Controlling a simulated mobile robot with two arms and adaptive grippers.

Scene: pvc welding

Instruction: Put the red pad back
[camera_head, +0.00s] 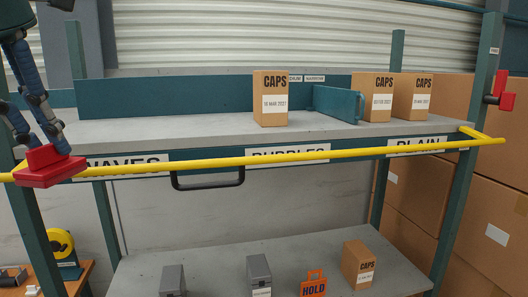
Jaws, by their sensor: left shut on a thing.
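The red pad (50,172) is a flat red block with a raised grip on top, at the left in the head view. My left gripper (45,140) comes down from the upper left and is shut on the raised grip. The pad hangs tilted and covers part of the yellow bar (300,153) near its left end. I cannot tell whether the pad touches the bar. My right gripper is not in view.
The grey upper shelf (200,130) carries several CAPS boxes (270,98) and a teal divider (338,104). A red fitting (503,97) is on the right post. The lower shelf (220,262) holds grey blocks, an orange HOLD tag (313,285) and a CAPS box (359,264).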

